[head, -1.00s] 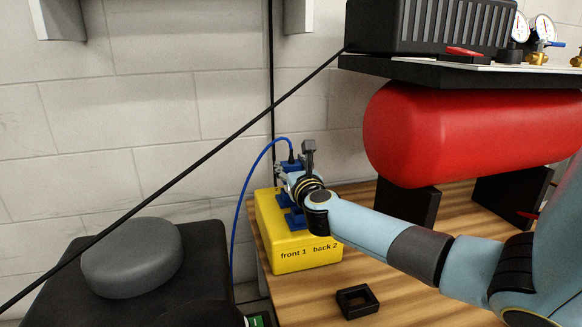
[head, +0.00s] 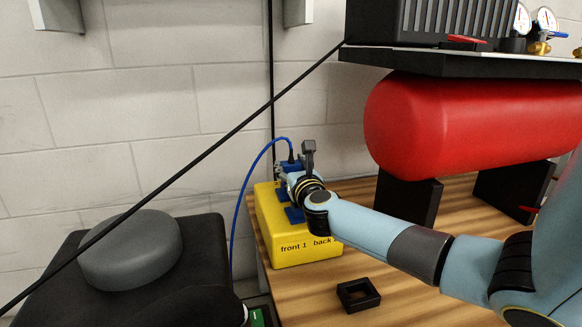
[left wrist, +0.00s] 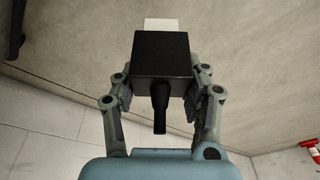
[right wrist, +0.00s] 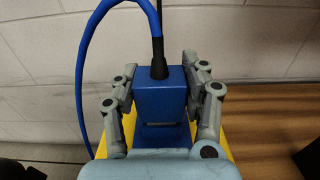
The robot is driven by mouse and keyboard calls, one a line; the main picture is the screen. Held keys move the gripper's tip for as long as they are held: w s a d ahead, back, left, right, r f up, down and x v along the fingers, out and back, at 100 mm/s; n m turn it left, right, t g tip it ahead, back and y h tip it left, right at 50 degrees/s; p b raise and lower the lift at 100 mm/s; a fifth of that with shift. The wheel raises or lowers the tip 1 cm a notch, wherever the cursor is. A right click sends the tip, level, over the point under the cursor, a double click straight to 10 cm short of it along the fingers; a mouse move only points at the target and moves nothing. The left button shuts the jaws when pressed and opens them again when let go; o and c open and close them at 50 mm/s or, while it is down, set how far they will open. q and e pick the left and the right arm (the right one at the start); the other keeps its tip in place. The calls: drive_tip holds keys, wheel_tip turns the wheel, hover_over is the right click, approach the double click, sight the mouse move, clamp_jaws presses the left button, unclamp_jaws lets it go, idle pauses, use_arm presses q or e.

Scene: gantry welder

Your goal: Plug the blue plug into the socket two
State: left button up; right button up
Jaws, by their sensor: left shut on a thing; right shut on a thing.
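A yellow box (head: 290,255) stands on the wooden table, marked "front 1" and "back 2"; my right arm partly covers the label. My right gripper (head: 287,171) is shut on the blue plug (right wrist: 160,88), over the back part of the box. The plug is upright, with its blue cable (head: 243,195) rising from the top and looping down to the left. A blue socket piece (head: 294,215) shows nearer the front of the box. Socket two is hidden; I cannot tell whether the plug is seated. My left gripper (left wrist: 160,75) is shut on a black plug-like block (left wrist: 161,58) with a pale end.
A red tank (head: 470,125) on black supports stands at the right, under a shelf. A dark seat with a grey round pad (head: 130,252) is at the left. A black cable crosses diagonally.

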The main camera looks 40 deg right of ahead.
use_arm(q)
drive_tip(key=shift+s+f+b, duration=0.2)
drive_tip(key=shift+f+b, duration=0.1)
drive_tip(key=shift+f, duration=0.2)
use_arm(e)
drive_tip(key=shift+s+f, duration=0.1)
drive_tip(key=shift+f, duration=0.3)
